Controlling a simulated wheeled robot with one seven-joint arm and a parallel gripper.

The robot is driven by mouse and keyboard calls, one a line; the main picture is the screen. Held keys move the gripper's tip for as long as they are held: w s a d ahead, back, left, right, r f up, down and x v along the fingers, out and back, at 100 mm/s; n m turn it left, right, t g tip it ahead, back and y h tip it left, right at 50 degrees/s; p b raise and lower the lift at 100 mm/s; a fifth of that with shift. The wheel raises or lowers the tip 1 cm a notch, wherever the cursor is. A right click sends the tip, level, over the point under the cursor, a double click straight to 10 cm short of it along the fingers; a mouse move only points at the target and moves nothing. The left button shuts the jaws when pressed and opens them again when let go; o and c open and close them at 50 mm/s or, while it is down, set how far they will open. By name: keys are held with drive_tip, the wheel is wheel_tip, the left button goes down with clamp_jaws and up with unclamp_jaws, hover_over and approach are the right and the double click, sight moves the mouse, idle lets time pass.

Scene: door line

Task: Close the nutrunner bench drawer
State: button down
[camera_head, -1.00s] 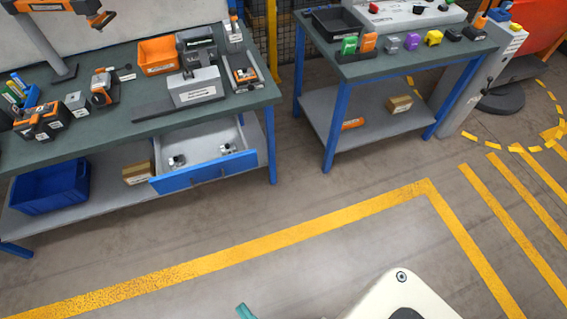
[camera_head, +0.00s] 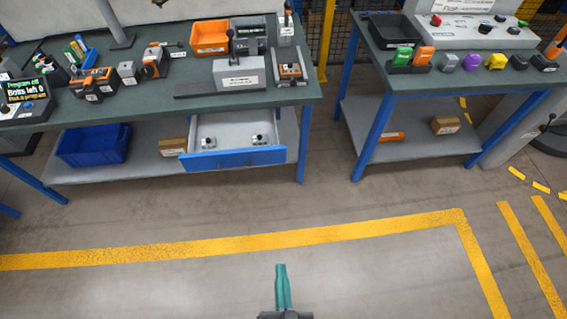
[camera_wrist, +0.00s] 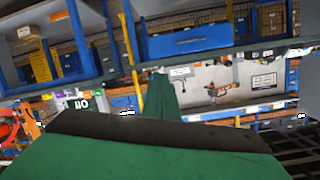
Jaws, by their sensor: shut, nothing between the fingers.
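The bench drawer (camera_head: 233,158) has a blue front and a grey tray. It is pulled out below the green-grey top of the nutrunner bench (camera_head: 150,103), and a few small metal parts lie inside it. The blue drawer front also shows in the wrist view (camera_wrist: 190,40), which is turned over. My gripper (camera_head: 282,268) is at the bottom middle of the head view, with its teal fingers shut and empty. It is apart from the drawer, with open floor between them in the picture.
A blue bin (camera_head: 93,146) and a cardboard box (camera_head: 173,146) sit on the lower shelf left of the drawer. A second bench (camera_head: 440,75) stands to the right, with a gap between the benches. The floor (camera_head: 180,215) in front is clear, marked with yellow lines.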

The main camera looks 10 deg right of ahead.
drive_tip(key=w+d+f+m, duration=0.2)
drive_tip(key=w+f+m, duration=0.4)
drive_tip(key=w, duration=0.6)
drive_tip(key=m, duration=0.8)
approach(279, 157)
drive_tip(key=x, duration=0.5)
drive_tip(key=shift+w+a, duration=0.25)
drive_tip(key=shift+w, duration=0.2)
drive_tip(key=shift+w+d, duration=0.15)
drive_tip(key=shift+d+g, duration=0.25)
drive_tip(key=shift+g, duration=0.05)
drive_tip(key=shift+a, duration=0.15)
